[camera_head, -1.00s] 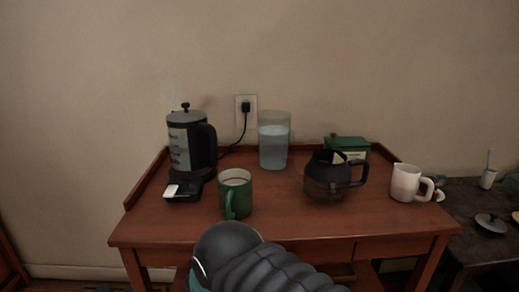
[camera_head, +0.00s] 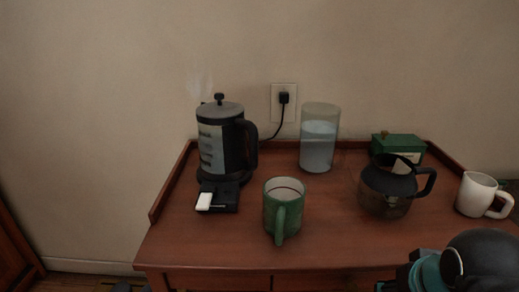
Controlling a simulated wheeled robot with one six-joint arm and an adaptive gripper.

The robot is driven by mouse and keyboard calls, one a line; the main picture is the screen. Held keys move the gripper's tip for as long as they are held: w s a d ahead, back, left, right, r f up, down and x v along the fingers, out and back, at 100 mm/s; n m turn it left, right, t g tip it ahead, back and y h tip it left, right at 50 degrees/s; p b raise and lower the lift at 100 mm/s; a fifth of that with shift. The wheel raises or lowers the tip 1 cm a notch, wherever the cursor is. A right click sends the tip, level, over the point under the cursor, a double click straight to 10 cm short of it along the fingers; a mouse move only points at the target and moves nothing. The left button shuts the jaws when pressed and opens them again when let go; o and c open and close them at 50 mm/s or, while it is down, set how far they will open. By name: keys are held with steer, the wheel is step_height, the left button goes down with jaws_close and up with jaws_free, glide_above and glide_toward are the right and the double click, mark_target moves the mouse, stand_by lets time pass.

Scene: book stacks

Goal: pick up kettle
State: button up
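The kettle (camera_head: 226,142) is black and grey with a knob on its lid and a black handle on its right side. It stands upright at the back left of the wooden desk (camera_head: 215,248), on a dark base. A cord runs from behind it to the wall outlet. My arm shows at the bottom right, in front of the desk and well apart from the kettle. A dark and teal part of it is in view, but my gripper's fingertips are not.
A green mug (camera_head: 283,212) stands in front and right of the kettle. A water container (camera_head: 319,140), a glass coffee pot (camera_head: 388,190), a green box (camera_head: 405,150) and a white mug (camera_head: 478,193) are further right. A small black device (camera_head: 225,195) lies before the kettle. Low rims edge the desk.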

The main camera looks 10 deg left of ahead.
steer(key=w+a+r+n, duration=0.1)
steer(key=w+a+r, duration=0.1)
steer(key=w+r, duration=0.3)
steer(key=n+g+y+p, duration=0.2)
steer(key=n, duration=0.2)
glide_toward(253, 135)
step_height(253, 135, down, 2)
steer(key=x, duration=0.7)
steer(key=shift+w+a+f, duration=0.15)
steer(key=shift+w+a, duration=0.1)
steer(key=shift+w, duration=0.1)
steer(key=x, duration=0.2)
steer(key=b+x, duration=0.1)
steer(key=x, duration=0.1)
steer(key=shift+s+d+f, duration=0.15)
steer(key=shift+d+f, duration=0.1)
steer(key=shift+d, duration=0.1)
steer(key=shift+w+a+f, duration=0.15)
steer(key=shift+w+f, duration=0.1)
steer(key=shift+f, duration=0.35)
steer(key=shift+c, duration=0.3)
